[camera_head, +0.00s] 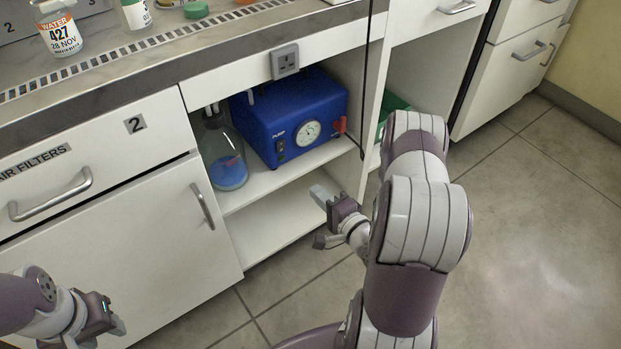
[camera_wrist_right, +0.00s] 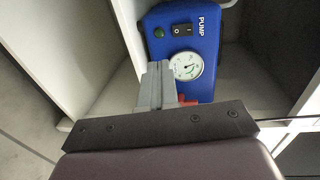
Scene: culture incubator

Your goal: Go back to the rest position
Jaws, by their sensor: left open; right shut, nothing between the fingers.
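My right gripper (camera_head: 322,194) is shut and empty, in front of the open shelf bay below the blue pump. It also shows in the right wrist view (camera_wrist_right: 157,85), its fingers together with the pump behind them. My left gripper (camera_head: 118,326) is open and empty at the lower left, in front of the lower cabinet door. The blue pump (camera_head: 300,106), with a round gauge and a red fitting, sits on the upper shelf; it also shows in the right wrist view (camera_wrist_right: 205,30). My right arm covers part of the right bay.
A flask with blue liquid (camera_head: 228,170) stands left of the pump. A drawer (camera_head: 95,150) and a cabinet door (camera_head: 110,255) with handles are at the left. A water bottle (camera_head: 60,36) stands on the worktop. The floor (camera_head: 530,230) at the right is clear.

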